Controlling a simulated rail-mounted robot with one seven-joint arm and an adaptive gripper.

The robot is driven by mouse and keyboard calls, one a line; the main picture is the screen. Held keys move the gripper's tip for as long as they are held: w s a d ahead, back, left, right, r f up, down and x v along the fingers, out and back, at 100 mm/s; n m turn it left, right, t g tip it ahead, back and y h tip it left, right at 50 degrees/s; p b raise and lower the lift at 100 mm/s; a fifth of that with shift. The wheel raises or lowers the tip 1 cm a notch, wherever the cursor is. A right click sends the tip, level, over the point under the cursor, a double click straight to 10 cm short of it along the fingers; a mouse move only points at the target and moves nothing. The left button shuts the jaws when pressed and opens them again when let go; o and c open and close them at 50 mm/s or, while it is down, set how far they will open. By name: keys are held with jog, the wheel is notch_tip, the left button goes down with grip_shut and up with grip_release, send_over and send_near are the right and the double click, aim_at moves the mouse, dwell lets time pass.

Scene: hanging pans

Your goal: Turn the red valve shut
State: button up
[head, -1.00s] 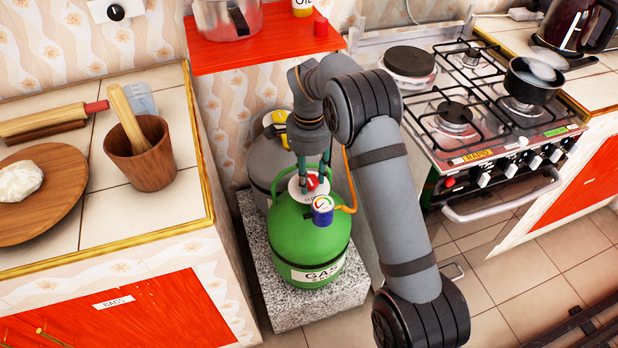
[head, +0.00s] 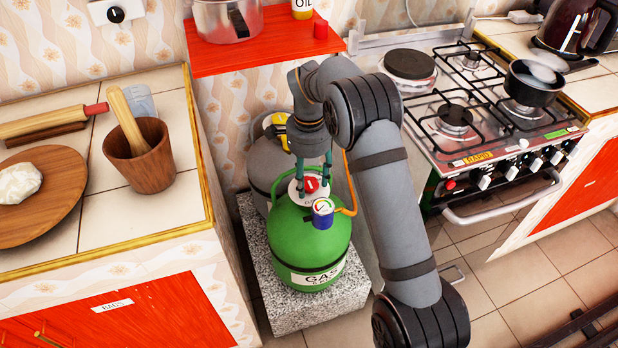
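The green gas bottle (head: 300,246) stands upright on a speckled stone block. Its red valve (head: 312,184), with a white mark, sits on the pale round plate at the top. My gripper (head: 313,189) points down over the bottle. Its two teal fingers are spread, one to the left and one to the right of the valve, with visible gaps between them and the red knob.
A grey cylinder (head: 262,165) with a yellow part stands behind the bottle. The tiled counter (head: 190,208) is on the left, the stove (head: 480,150) on the right, and a red shelf (head: 275,42) above.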

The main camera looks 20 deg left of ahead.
aim_at(309, 182)
jog(key=shift+o, duration=0.5)
notch_tip(309, 182, up, 12)
dwell(0.3)
dwell(0.3)
notch_tip(309, 182, down, 12)
jog(key=shift+f, duration=0.1)
dwell(0.5)
